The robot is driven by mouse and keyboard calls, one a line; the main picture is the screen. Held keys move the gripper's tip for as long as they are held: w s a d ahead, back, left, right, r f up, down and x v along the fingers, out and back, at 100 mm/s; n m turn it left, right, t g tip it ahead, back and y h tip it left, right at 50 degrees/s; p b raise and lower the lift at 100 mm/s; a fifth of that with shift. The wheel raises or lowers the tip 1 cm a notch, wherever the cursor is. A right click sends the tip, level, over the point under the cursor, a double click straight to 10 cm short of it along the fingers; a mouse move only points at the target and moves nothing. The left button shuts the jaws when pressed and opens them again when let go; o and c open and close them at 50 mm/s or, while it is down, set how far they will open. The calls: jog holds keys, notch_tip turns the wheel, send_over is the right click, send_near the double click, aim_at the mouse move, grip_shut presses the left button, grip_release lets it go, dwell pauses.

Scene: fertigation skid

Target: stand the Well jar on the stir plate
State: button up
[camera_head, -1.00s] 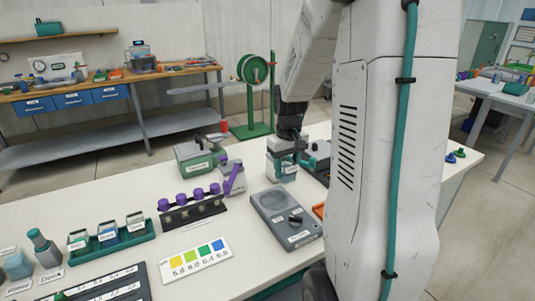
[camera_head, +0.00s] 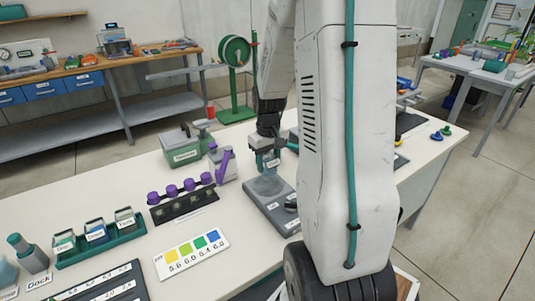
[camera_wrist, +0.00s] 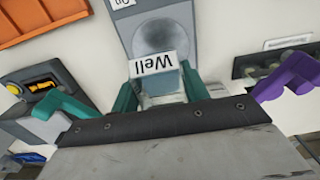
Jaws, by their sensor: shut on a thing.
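The Well jar (camera_wrist: 160,85), a small clear jar with a white "Well" label, is between the teal fingers of my gripper (camera_wrist: 158,76) in the wrist view. My gripper (camera_head: 267,156) is shut on the jar in the head view too, at the far end of the stir plate. The grey stir plate (camera_head: 268,207) lies on the white bench, with a round pad and a dark knob. Its pad also shows beyond the jar in the wrist view (camera_wrist: 165,37). The jar appears raised near the pad; contact cannot be told.
A rack of purple-capped bottles (camera_head: 184,207) stands left of the plate, with a purple-and-grey device (camera_head: 223,164) and a green box (camera_head: 181,148) behind. A colour chart (camera_head: 191,253) and a green jar rack (camera_head: 100,242) are nearer. An orange tray (camera_wrist: 35,18) shows in the wrist view.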

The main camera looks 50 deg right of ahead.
aim_at(268, 173)
jog(key=shift+f, duration=2.5)
jog(key=o, duration=1.1)
jog(key=shift+r, duration=4.5)
